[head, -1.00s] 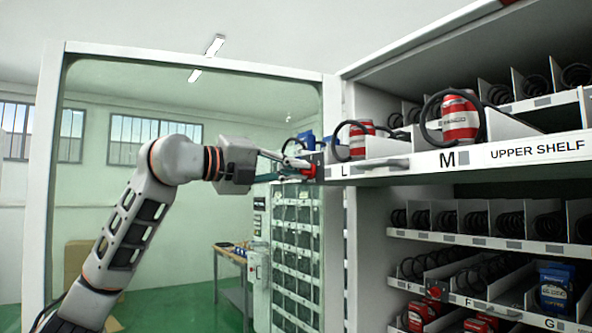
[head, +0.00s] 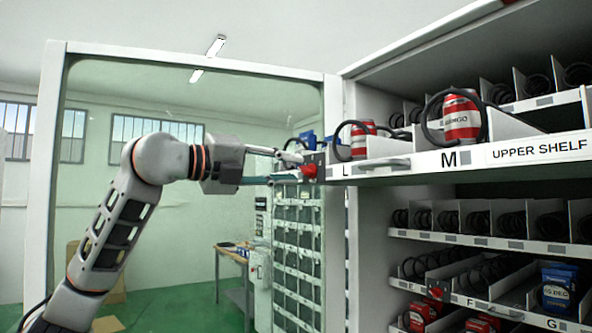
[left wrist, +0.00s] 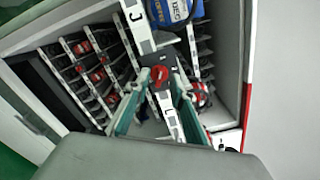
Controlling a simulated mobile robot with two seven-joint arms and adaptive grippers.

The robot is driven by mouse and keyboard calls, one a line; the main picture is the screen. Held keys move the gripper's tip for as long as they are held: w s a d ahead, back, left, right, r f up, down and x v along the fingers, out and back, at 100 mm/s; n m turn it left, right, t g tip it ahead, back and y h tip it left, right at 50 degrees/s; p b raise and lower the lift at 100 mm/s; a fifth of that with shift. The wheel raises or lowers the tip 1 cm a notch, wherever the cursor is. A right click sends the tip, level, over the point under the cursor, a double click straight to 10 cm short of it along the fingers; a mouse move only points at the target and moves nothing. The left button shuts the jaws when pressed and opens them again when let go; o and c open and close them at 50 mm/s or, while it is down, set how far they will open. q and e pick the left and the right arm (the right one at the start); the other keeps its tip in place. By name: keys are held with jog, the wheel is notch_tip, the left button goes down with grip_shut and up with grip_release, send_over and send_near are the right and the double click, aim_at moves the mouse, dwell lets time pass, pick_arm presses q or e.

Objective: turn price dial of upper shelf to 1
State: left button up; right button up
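The red price dial (head: 309,171) sits on a dark plate at the left end of the upper shelf (head: 430,163), beside the letter L. My left gripper (head: 298,167) is open, its fingertips just left of the dial, one higher and one lower. In the left wrist view the red dial (left wrist: 160,76) shows beyond and between the two spread green fingers (left wrist: 158,93), with no clear contact. The dial's number marks are too small to read. My right gripper is not in view.
Red cans (head: 461,119) stand in black coils on the upper shelf, close to its front edge. A shelf handle (head: 388,163) juts out right of the dial. Lower shelves hold coils and blue packs (head: 558,289). An open glass door (head: 190,90) stands behind my left arm.

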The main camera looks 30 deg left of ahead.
pick_arm(q)
jog(key=v, duration=0.9)
jog(key=shift+s, duration=0.2)
jog(key=shift+a, duration=0.15)
